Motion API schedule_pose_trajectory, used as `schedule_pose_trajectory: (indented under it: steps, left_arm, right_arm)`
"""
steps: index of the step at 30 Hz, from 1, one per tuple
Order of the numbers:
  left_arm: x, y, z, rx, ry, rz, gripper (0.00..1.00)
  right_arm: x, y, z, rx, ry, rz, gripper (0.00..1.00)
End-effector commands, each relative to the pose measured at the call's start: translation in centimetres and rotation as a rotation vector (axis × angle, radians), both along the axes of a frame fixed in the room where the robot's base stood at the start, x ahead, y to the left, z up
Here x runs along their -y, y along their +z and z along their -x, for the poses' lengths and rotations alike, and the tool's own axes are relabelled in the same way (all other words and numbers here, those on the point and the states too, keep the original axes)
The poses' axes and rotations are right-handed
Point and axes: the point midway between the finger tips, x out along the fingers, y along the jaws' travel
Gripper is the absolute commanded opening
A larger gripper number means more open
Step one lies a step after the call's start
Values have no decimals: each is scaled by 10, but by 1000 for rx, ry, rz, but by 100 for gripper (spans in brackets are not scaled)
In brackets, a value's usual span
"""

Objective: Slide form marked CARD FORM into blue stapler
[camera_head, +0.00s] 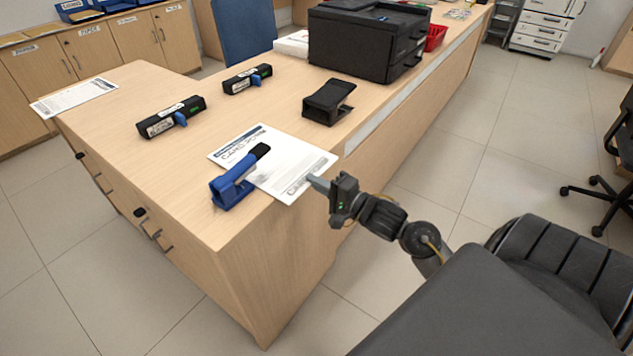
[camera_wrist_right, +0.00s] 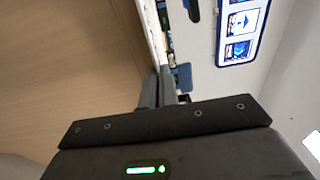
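The white form marked CARD FORM (camera_head: 290,160) lies on the counter, with its near right end at the counter's edge. The blue stapler (camera_head: 230,187) stands on the counter at the form's left side, its black-tipped arm over part of the form. I cannot tell whether the form's edge is between its jaws. My right gripper (camera_head: 318,184) is at the form's near right end. In the right wrist view its fingers (camera_wrist_right: 160,88) are close together on a thin white edge, which looks like the form. My left gripper is out of view.
A black stapler-like device (camera_head: 328,101) stands behind the form. Two black devices with blue tabs (camera_head: 170,117) (camera_head: 247,79) stand to the left. Another paper (camera_head: 74,98) lies at the far left. A black printer (camera_head: 367,40) and red tray (camera_head: 436,37) are at the back.

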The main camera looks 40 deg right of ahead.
Motion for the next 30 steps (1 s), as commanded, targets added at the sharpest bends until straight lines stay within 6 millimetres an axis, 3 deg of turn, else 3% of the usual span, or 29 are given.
schedule_pose_trajectory:
  steps: [2, 9, 19, 30]
  left_arm:
    - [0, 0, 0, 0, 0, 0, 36]
    - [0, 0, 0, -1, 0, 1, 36]
    - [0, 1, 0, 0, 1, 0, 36]
    - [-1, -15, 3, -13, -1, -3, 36]
  right_arm:
    - [0, 0, 0, 1, 0, 0, 0]
    - [0, 0, 0, 0, 0, 0, 27]
    - [1, 0, 5, -2, 0, 1, 27]
    - [19, -1, 70, -4, 0, 0, 27]
